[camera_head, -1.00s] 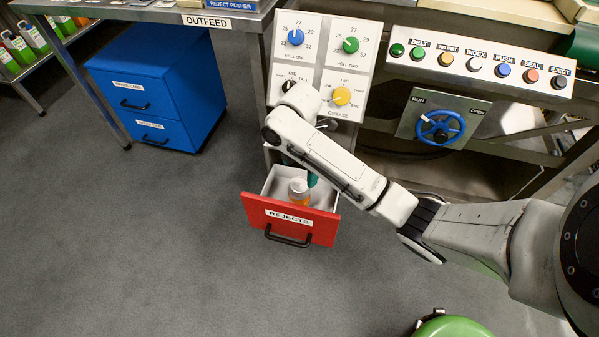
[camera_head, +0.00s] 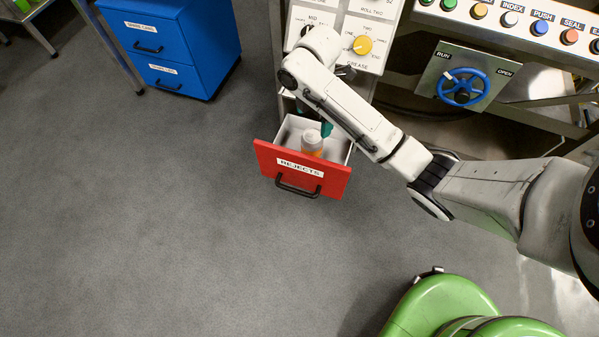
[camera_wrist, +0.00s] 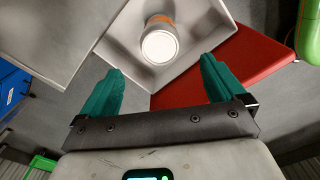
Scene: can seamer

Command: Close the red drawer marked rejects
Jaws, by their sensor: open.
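The red drawer (camera_head: 303,171) marked REJECTS is pulled out, with its black handle (camera_head: 298,187) on the front. Its white tray (camera_head: 287,135) holds an orange and white can (camera_head: 312,143). In the wrist view the can (camera_wrist: 160,43) shows its pale round top, and the red front (camera_wrist: 245,68) lies to the right. My gripper (camera_wrist: 160,85) is open, with its two teal fingers apart and nothing between them. It is over the drawer, and the can appears just beyond the fingertips. In the head view my arm hides most of the gripper; a teal finger (camera_head: 326,129) shows by the can.
A blue cabinet (camera_head: 170,45) with two shut drawers stands at the upper left. A dial panel (camera_head: 345,35), a button panel (camera_head: 520,20) and a blue handwheel (camera_head: 463,87) are on the machine behind. The floor before the drawer is clear.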

